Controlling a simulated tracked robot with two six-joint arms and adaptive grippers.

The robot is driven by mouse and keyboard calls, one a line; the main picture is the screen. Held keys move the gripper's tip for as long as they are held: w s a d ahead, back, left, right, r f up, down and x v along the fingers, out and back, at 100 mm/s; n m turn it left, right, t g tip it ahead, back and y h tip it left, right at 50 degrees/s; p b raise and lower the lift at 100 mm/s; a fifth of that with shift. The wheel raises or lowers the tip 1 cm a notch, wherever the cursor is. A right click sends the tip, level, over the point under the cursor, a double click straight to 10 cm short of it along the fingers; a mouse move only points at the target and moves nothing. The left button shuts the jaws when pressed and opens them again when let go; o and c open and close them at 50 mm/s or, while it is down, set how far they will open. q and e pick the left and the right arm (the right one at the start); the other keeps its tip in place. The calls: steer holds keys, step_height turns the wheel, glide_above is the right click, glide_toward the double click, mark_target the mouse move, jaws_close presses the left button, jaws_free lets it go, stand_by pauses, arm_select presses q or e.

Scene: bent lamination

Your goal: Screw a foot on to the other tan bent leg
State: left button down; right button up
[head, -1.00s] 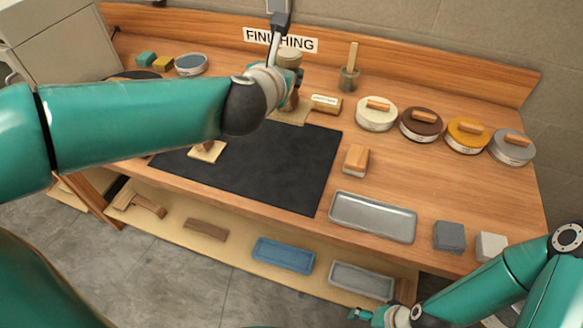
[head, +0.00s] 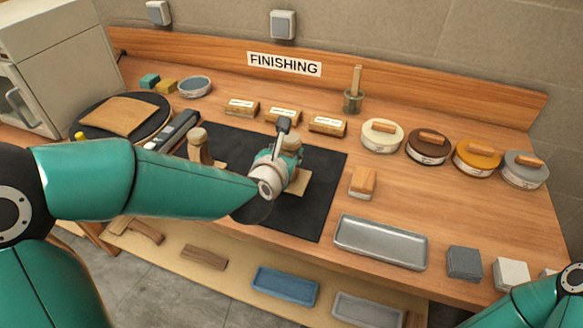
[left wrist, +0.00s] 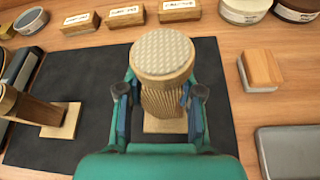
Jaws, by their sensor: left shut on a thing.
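My left gripper (head: 283,158) is low over the dark mat. In the left wrist view its two fingers (left wrist: 160,103) are shut on a tan bent leg (left wrist: 163,105) with a ribbed side. A round foot with a textured pale top (left wrist: 163,52) sits at the leg's upper end. The leg's square tan plate (head: 302,183) shows below the gripper; I cannot tell whether it touches the mat. Another tan leg (head: 207,154) with a round top stands to the left, and its square plate also shows in the left wrist view (left wrist: 62,120). My right gripper is out of view.
The black mat (head: 330,205) has clear room in front. Labelled wooden blocks (head: 283,115) line its back. A brush block (head: 363,182) and grey tray (head: 380,242) lie right; several round tins (head: 428,146) stand behind. A black disc (head: 85,127) bears a tan sheet at far left.

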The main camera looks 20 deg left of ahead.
arm_select(q)
step_height(320, 180, down, 4)
steer(key=shift+f, duration=0.1)
stand_by(0.4)
steer(key=c, duration=0.7)
jaws_free()
steer(key=shift+c, duration=0.2)
steer(key=b+v, duration=0.2)
steer(key=v, duration=1)
steer(key=shift+b, duration=0.35)
